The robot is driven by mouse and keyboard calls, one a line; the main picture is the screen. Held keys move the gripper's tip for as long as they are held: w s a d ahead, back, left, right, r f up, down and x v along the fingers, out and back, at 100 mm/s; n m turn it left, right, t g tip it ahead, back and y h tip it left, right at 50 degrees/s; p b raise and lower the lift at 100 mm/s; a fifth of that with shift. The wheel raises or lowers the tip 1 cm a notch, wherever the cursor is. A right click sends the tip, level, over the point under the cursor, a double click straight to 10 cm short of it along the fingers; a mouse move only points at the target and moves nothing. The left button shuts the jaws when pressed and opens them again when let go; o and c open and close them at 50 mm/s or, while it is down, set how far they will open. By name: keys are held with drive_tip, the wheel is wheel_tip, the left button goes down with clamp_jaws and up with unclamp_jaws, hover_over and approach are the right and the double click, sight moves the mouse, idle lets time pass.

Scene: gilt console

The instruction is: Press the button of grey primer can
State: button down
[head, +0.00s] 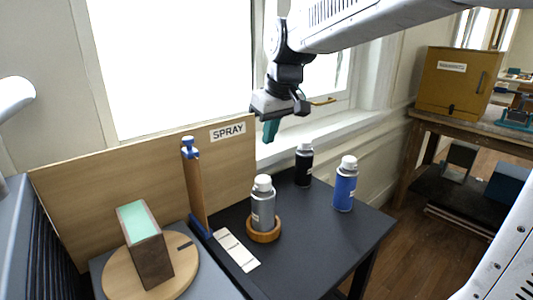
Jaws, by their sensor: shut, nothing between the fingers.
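A grey can (263,208) with a white top (262,183) stands upright in a round wooden ring (263,233) on the dark table. I take it to be the grey primer can; its label is too small to read. My gripper (270,131) is shut and empty, with its teal fingers pointing down. It hangs in front of the window, above and behind the cans in the picture, apart from all of them.
A black can (303,166) and a blue can (345,186) stand right of the grey can on the table (315,235). A wooden divider (195,190) with a blue clamp, a pale strip card (236,250) and a wooden block (147,252) on a round board are left. A "SPRAY" backboard (110,192) stands behind.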

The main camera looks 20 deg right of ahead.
drive_tip(key=v, duration=0.2)
drive_tip(key=shift+r, duration=0.35)
idle(0.9)
drive_tip(key=shift+d+r, duration=0.1)
drive_tip(key=shift+r, duration=0.35)
drive_tip(key=shift+f, duration=0.1)
approach(263, 177)
drive_tip(key=x, duration=0.5)
drive_tip(key=shift+w+f, duration=0.1)
drive_tip(key=shift+w, duration=0.25)
drive_tip(key=shift+f, duration=0.6)
